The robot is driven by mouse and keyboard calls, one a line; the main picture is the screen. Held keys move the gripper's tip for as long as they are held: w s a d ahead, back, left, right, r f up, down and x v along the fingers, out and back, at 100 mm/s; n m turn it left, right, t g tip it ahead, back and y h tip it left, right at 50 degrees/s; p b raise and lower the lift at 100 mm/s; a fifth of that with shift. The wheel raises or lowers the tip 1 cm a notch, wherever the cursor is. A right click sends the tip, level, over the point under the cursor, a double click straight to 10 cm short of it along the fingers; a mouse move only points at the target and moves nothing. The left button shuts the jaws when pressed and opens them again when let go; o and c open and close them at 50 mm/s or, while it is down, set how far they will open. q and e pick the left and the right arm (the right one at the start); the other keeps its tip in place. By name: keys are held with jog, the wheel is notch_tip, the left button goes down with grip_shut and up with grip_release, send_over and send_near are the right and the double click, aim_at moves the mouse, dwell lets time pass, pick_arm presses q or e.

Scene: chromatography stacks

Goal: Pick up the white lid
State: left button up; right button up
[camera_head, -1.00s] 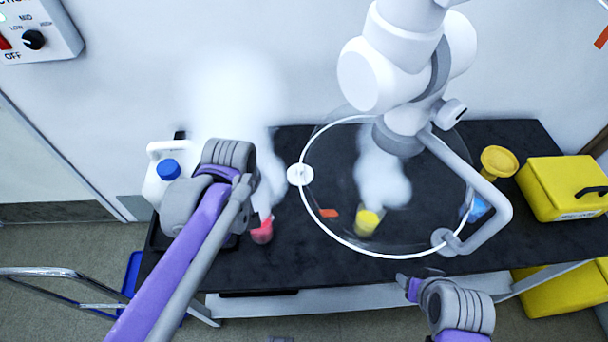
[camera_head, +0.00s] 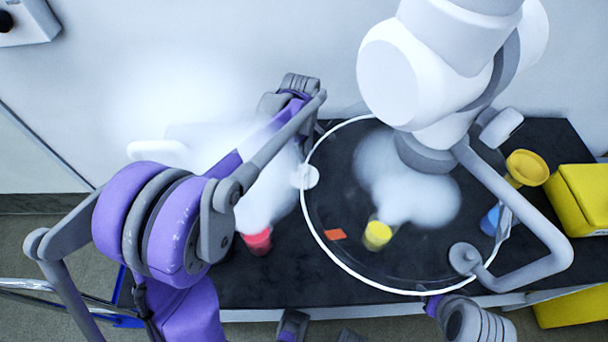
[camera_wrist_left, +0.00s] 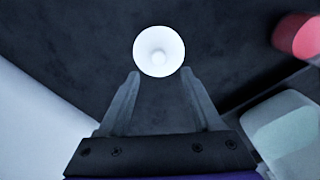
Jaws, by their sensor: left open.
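The white lid (camera_head: 305,176) is a small round disc lying on the black bench, at the left edge of the clear round hood in the head view. In the left wrist view the lid (camera_wrist_left: 159,50) shows a small knob in its middle. My left gripper (camera_wrist_left: 160,74) is open and empty. Its two fingers point at the lid, which lies just beyond the fingertips, roughly centred between them. In the head view my left forearm hides most of that gripper. Part of my right arm shows at the lower right; its jaws are not clear.
A red beaker (camera_head: 257,241) stands left of the hood and a yellow one (camera_head: 377,235) under it, both with white vapour. A pale jug (camera_wrist_left: 285,130) is close to the left gripper. A white extractor arm (camera_head: 440,70) hangs above. Yellow boxes (camera_head: 583,200) stand right.

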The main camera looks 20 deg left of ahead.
aim_at(303, 170)
pick_arm(q)
jog(key=f, duration=0.5)
jog(key=shift+d+f, duration=0.2)
jog(key=shift+d, duration=0.05)
grip_shut()
